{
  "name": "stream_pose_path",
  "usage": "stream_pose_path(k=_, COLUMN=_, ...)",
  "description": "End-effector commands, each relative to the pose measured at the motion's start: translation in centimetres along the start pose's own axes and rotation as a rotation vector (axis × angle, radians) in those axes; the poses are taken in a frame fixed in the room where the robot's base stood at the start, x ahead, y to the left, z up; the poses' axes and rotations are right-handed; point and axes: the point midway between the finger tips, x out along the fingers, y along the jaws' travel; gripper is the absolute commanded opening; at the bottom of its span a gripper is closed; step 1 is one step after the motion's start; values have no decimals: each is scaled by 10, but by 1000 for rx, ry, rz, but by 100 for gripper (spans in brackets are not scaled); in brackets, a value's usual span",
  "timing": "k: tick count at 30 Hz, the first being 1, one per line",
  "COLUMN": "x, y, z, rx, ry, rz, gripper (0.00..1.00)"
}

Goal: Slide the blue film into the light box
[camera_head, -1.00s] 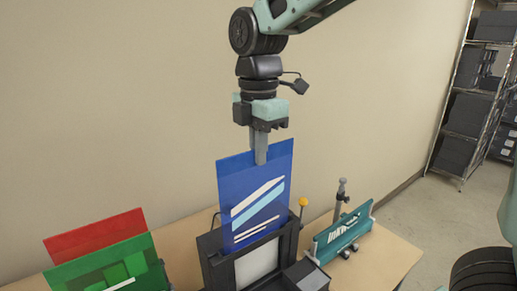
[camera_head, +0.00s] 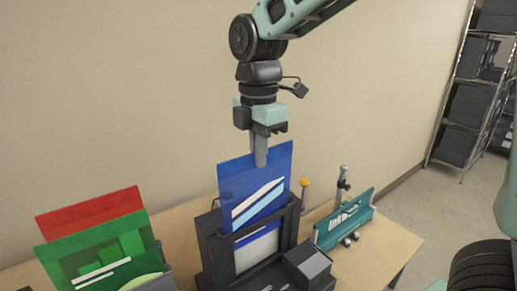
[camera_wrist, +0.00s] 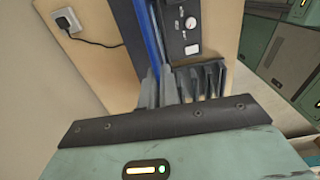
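The blue film (camera_head: 252,180) stands upright with its lower part inside the slot of the dark light box (camera_head: 222,262). Its white and light-blue stripes show above the box and through the box's front window. My gripper (camera_head: 260,160) is shut on the film's top edge, above the box. In the wrist view the gripper fingers (camera_wrist: 157,90) pinch the film's edge, and the blue film (camera_wrist: 143,40) runs down between them toward the box. How far the film's bottom edge is from the slot floor is hidden.
Green (camera_head: 105,258) and red (camera_head: 88,213) films stand in a holder at the left. A teal squeegee-like piece (camera_head: 343,220) lies on a stand at the right, near a grey post (camera_head: 342,183). A yellow knob (camera_head: 304,182) stands behind the box. Shelves (camera_head: 475,100) are at the far right.

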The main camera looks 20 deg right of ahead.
Motion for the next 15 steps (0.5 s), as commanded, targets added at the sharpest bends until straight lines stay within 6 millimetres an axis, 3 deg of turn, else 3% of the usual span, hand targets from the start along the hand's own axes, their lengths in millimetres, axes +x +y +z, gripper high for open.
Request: stream_pose_path(k=15, x=37, y=0, z=0, rx=0, ry=0, rz=0, gripper=0)
